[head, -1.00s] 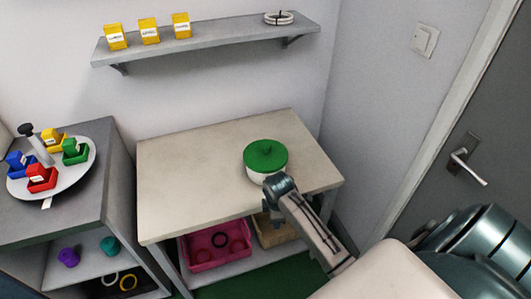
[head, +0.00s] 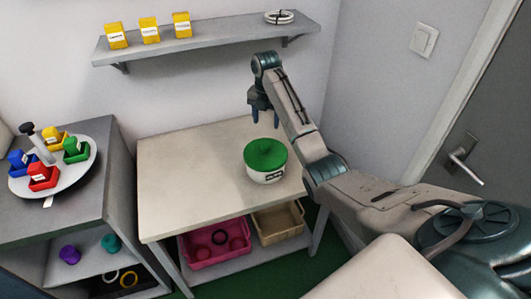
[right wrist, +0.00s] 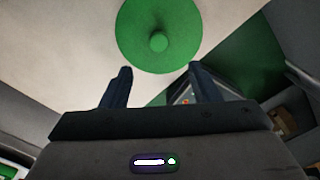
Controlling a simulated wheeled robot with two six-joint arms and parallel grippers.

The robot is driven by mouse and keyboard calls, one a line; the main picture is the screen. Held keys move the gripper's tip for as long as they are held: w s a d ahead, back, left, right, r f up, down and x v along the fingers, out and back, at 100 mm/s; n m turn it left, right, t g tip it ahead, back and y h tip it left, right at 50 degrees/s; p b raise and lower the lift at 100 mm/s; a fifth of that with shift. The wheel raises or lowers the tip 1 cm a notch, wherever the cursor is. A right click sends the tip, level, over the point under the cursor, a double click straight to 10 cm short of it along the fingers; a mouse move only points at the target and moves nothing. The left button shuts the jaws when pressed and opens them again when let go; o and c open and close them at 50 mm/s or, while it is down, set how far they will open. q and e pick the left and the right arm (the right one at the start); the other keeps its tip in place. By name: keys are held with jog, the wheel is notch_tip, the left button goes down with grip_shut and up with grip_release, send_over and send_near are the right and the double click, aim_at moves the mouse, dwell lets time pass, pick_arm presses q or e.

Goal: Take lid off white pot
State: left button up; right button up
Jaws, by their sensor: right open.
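The white pot (head: 266,177) stands on the table. Its green lid (head: 265,153) is on top of it, with a small green knob in the middle. In the right wrist view the lid (right wrist: 160,28) is ahead of the fingers, and its knob (right wrist: 158,42) lies roughly in line with the gap between them. My right gripper (head: 263,118) is open and empty. It hangs above the pot, fingers pointing down, apart from the lid. My left gripper is not in view.
The table top (head: 185,180) is clear left of the pot. Below are a pink bin (head: 205,262) and a tan bin (head: 278,224). A wall shelf (head: 210,41) holds yellow boxes. A round tray (head: 75,183) with coloured bins stands on the left cabinet. A door is at right.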

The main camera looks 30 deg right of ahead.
aim_at(266, 144)
notch_tip(266, 144, down, 3)
jog(key=shift+r+b, duration=0.1)
jog(key=shift+b, duration=0.55)
notch_tip(266, 144, down, 2)
jog(key=shift+w+f+p, duration=0.1)
jog(key=shift+f+p, duration=0.1)
jog(key=shift+p, duration=0.4)
jog(key=shift+f, duration=0.3)
notch_tip(266, 144, down, 4)
jog(key=shift+f+p, duration=0.2)
jog(key=shift+p, duration=0.95)
jog(key=shift+f, duration=0.2)
grip_shut()
jog(key=shift+r, duration=0.1)
